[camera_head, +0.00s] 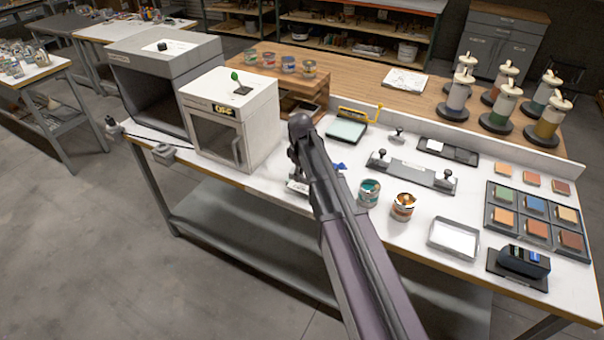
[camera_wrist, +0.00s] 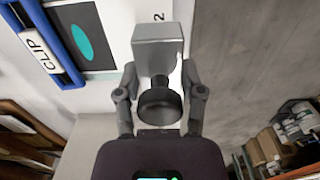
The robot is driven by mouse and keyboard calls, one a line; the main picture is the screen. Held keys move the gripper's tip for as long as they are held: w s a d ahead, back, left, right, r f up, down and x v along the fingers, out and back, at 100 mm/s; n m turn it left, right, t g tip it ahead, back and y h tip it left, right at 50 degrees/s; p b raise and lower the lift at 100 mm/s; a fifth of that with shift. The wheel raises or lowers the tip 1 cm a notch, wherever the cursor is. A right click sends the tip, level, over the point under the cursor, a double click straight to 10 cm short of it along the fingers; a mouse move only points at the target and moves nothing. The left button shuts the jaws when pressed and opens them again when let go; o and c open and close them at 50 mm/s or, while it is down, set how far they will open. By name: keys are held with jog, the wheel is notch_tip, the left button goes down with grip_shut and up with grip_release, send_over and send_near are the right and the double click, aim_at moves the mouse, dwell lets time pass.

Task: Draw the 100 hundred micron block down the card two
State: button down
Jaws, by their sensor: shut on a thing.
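In the wrist view a grey metal block (camera_wrist: 158,45) with a dark round knob (camera_wrist: 160,103) is between the fingers of my gripper (camera_wrist: 158,82), which is shut on it. No micron marking is readable. Beside the block at left is a card (camera_wrist: 91,20) with a dark area bearing a teal oval of paint. A blue clip bar (camera_wrist: 50,38) labelled "CLIP" lies along the card's edge. A "2" is printed on the white surface near the block.
On the white bench (camera_head: 290,135), a teal paint can (camera_head: 368,193) and an orange can (camera_head: 403,206) stand right of my arm. A plate with two knobs (camera_head: 410,172) and a pale panel with a yellow bar (camera_head: 347,130) lie behind. A white cabinet (camera_head: 228,118) stands left.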

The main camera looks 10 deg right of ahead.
jog(key=shift+r+p, duration=1.2)
jog(key=shift+r, duration=0.25)
jog(key=w+d, duration=0.4)
jog(key=w, duration=0.1)
jog(key=w+d, duration=0.2)
jog(key=w, duration=0.1)
jog(key=shift+f, duration=0.1)
jog(key=shift+a, duration=0.1)
jog(key=shift+f+b, duration=0.25)
jog(key=shift+b, duration=0.05)
jog(key=shift+f+b, duration=2.85)
jog(key=shift+f+b, duration=0.4)
jog(key=shift+s+a, duration=0.3)
jog(key=shift+s, duration=0.2)
jog(key=shift+s+a, duration=0.15)
jog(key=shift+s, duration=0.1)
